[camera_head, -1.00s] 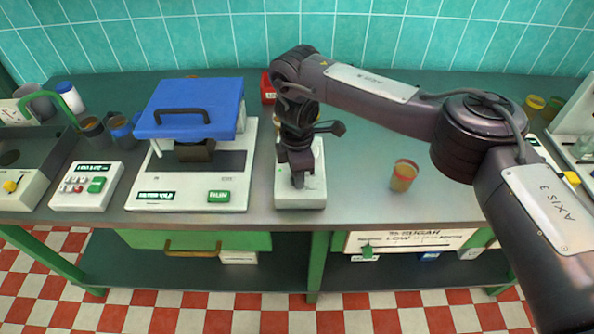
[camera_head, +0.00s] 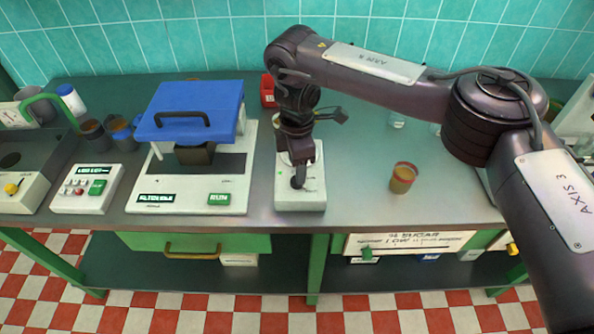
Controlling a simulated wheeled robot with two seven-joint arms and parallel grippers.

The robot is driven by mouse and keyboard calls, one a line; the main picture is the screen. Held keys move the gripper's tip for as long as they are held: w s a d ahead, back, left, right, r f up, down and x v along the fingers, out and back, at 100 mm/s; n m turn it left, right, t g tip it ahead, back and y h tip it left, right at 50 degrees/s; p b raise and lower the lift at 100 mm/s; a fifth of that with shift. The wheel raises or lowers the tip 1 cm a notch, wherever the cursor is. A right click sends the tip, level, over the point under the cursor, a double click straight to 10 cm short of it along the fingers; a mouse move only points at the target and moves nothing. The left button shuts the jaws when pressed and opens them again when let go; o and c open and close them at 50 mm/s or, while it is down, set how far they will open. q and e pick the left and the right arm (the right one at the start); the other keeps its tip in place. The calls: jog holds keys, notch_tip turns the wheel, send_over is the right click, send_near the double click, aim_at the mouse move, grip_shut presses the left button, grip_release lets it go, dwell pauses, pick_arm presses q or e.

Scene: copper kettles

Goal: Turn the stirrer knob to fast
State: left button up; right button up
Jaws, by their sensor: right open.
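The stirrer, a small white box (camera_head: 314,200), stands at the front middle of the bench with a small green mark on its top. My right gripper (camera_head: 299,176) points down over the top of this box from the arm that comes in from the right. Its jaws are open, close to the box's front part. The stirrer knob is hidden or cannot be told apart from the dark fingers, so I cannot tell its setting or whether they touch it. My left gripper is not in view.
A blue-lidded machine (camera_head: 190,110) with a green RUN button stands left of the stirrer. A small white button box (camera_head: 87,188) stands further left. A cup with orange-brown contents (camera_head: 403,177) stands to the right. A red box (camera_head: 268,88) is behind. Bare bench lies right of the stirrer.

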jog(key=shift+r, duration=1.9)
